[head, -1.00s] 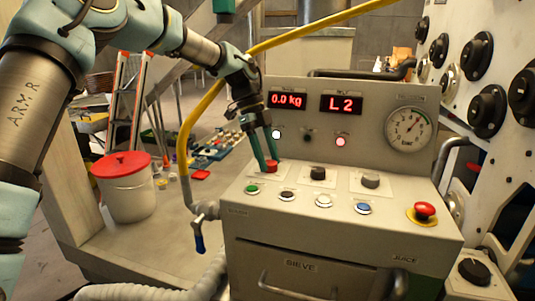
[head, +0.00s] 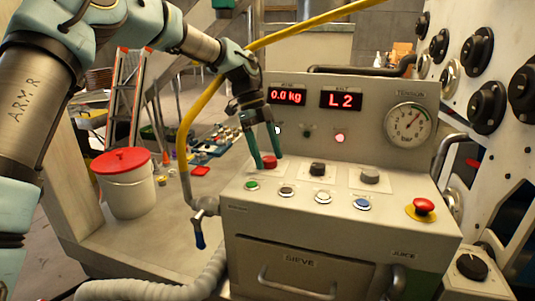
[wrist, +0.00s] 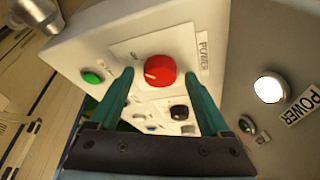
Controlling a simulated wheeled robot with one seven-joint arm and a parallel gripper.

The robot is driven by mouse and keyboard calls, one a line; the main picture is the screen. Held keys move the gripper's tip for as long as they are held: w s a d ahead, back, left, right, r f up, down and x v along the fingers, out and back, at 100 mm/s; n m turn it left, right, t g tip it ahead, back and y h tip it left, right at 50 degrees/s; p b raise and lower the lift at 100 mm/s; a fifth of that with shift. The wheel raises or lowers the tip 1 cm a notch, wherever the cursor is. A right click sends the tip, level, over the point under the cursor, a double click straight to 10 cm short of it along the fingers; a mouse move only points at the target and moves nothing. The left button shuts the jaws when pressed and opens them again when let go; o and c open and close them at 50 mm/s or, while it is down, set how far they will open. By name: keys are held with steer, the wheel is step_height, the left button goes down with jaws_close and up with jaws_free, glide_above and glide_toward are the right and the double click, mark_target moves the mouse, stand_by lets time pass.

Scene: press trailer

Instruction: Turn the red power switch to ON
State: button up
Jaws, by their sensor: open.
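The red power switch (head: 269,161) is a round knob on a white plate at the left of the press panel's sloping top. In the wrist view the fingers (wrist: 165,85) stand to the left and right of the knob, with gaps visible. Whether they touch it cannot be told. The POWER lamp (wrist: 268,89) is lit white.
Green (head: 252,185), white (head: 323,197) and blue (head: 363,203) buttons line the panel front. A red emergency button (head: 424,206) is far right. A yellow hose (head: 187,130) and valve (head: 203,208) are left.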

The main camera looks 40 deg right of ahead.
steer(key=b+v, duration=0.2)
steer(key=v, duration=0.8)
steer(key=shift+w+r, duration=0.2)
steer(key=shift+r, duration=0.15)
steer(key=shift+a, duration=0.1)
steer(key=w+a+f+n+t, duration=0.1)
steer(key=w+a+f+n, duration=0.2)
steer(key=a+n, duration=0.35)
steer(key=w+a+f+n+t, duration=0.15)
steer(key=a+f+n, duration=0.25)
steer(key=a, duration=0.5)
steer(key=w+a+f+n+t, duration=0.1)
steer(key=w+a+f+n, duration=0.2)
steer(key=a+n, duration=0.4)
steer(key=s+a+f+n, duration=0.2)
steer(key=a+n, duration=0.3)
steer(key=a, duration=0.3)
steer(key=s+a+f+n+t, duration=0.1)
steer(key=s+a+f+n, duration=0.1)
steer(key=a+n, duration=0.3)
steer(key=s+a+f+n+t, duration=0.1)
steer(key=s+a+n, duration=0.3)
steer(key=a, duration=0.9)
steer(key=shift+f+n, duration=0.85)
